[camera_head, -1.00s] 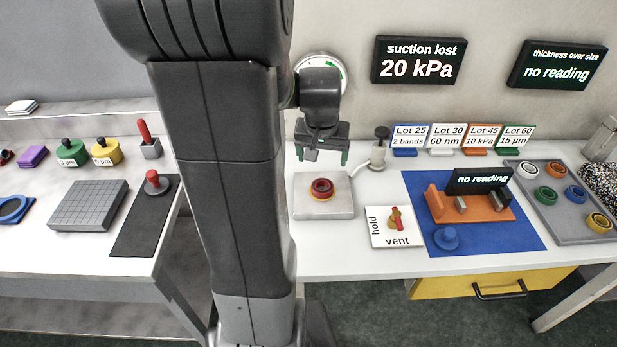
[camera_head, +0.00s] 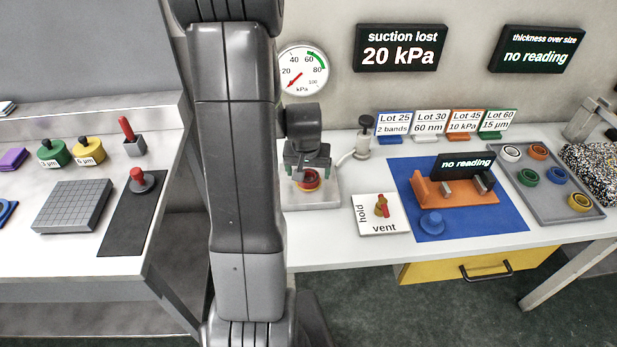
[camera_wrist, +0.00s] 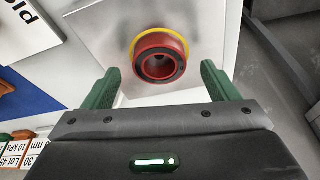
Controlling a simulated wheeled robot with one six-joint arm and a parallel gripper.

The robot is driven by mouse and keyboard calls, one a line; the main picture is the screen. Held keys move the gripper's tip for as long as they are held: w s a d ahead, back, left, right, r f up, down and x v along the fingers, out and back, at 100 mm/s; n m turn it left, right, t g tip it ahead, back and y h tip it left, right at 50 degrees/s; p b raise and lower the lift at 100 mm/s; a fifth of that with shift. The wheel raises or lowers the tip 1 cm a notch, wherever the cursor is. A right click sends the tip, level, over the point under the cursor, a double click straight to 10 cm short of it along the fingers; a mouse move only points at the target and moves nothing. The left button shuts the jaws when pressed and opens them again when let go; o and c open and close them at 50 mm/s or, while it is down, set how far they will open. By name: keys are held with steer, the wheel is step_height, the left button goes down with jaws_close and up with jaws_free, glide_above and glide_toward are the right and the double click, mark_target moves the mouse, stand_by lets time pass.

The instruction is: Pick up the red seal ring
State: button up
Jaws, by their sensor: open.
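The red seal ring (camera_wrist: 159,66) sits upright on a yellow ring (camera_wrist: 180,40) on a light grey square plate (camera_wrist: 105,30) in the wrist view. In the head view the red ring (camera_head: 306,175) shows partly below my gripper (camera_head: 306,164), whose fingers hide some of it. In the wrist view my gripper (camera_wrist: 159,92) is open, with its two green fingers apart, one to each side of the red ring's near edge. Nothing is between the fingertips at their grip, and I cannot tell their exact height over the ring.
A hold/vent valve card (camera_head: 376,228) lies to the right of the plate. A small fitting with a black knob (camera_head: 364,140) stands behind it. A gauge (camera_head: 302,70) reads low on the wall. A blue mat (camera_head: 460,225) with an orange fixture (camera_head: 470,193) lies further right.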

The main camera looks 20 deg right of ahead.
steer(key=shift+x, duration=0.8)
steer(key=c, duration=1.1)
steer(key=shift+r, duration=0.1)
